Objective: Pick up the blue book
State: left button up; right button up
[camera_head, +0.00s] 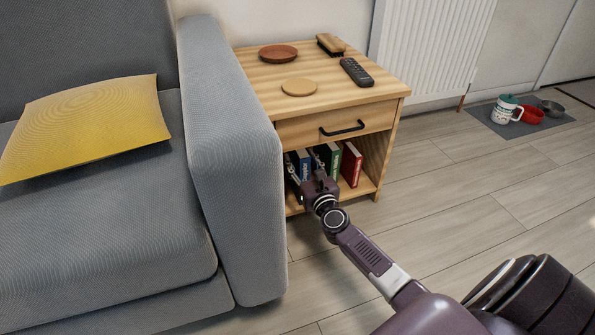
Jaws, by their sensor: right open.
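The blue book (303,165) stands upright in the open shelf of the wooden side table, at the left end of a short row of books. My right gripper (306,168) reaches into the shelf opening from the front. It is open, with its fingers at the blue book, one to its left and one to its right. Part of the book is hidden behind the gripper, and I cannot tell whether the fingers touch it. My left gripper is not in view.
A green book (331,157) and a red book (351,164) stand to the right. The side table (326,84) has a drawer with a black handle above the shelf. A grey sofa (232,150) stands close on the left.

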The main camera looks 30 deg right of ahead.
jog(key=x, duration=0.3)
jog(key=shift+f+b, duration=0.1)
jog(key=shift+b, duration=0.25)
grip_shut()
dwell(0.4)
